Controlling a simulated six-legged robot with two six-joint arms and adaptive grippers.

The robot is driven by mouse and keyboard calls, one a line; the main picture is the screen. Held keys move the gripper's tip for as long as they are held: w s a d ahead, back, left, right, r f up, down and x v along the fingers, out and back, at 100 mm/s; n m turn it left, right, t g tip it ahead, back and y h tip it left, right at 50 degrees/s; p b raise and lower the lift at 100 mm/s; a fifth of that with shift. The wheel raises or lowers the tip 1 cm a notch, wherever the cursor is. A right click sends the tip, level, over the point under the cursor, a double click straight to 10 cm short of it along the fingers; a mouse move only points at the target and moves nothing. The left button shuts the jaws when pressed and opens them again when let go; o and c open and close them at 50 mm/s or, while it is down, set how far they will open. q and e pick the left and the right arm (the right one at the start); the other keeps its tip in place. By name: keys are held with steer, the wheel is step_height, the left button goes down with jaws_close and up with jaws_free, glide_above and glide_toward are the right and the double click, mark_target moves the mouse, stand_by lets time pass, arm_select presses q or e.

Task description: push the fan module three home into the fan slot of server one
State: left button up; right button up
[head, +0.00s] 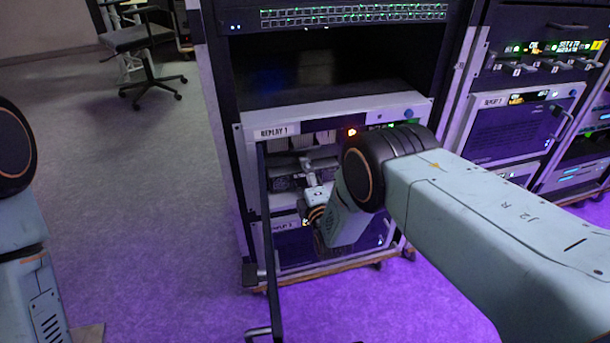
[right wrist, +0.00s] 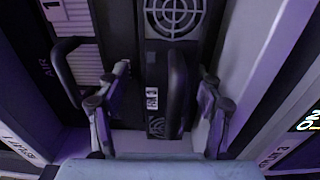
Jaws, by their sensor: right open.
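Server one, labelled REPLAY 1 (head: 272,132), is in the rack, its front bay partly hidden by my right arm. Dark fan grilles (head: 284,183) show inside it. My right gripper (head: 318,168) is at this bay. In the right wrist view, its two fingers (right wrist: 166,74) are spread apart. A dark fan module with a round grille (right wrist: 173,14) and an upright black handle (right wrist: 177,92) lies beyond and between them. My left gripper is out of view.
A second black handle (right wrist: 68,72) stands left of the fingers in the right wrist view. A thin dark door edge (head: 268,235) stands open at the bay's left. REPLAY 2 (head: 510,125) is in the rack at right. The floor at left is clear up to an office chair (head: 140,40).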

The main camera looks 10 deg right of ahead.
steer(key=shift+s+f, duration=0.15)
steer(key=shift+f, duration=0.1)
steer(key=shift+s+f, duration=0.1)
steer(key=shift+f, duration=0.1)
steer(key=shift+s, duration=0.45)
steer(key=s, duration=1)
steer(key=shift+s+d+r, duration=0.2)
steer(key=shift+s+r, duration=0.1)
steer(key=shift+r, duration=0.05)
steer(key=shift+s, duration=0.1)
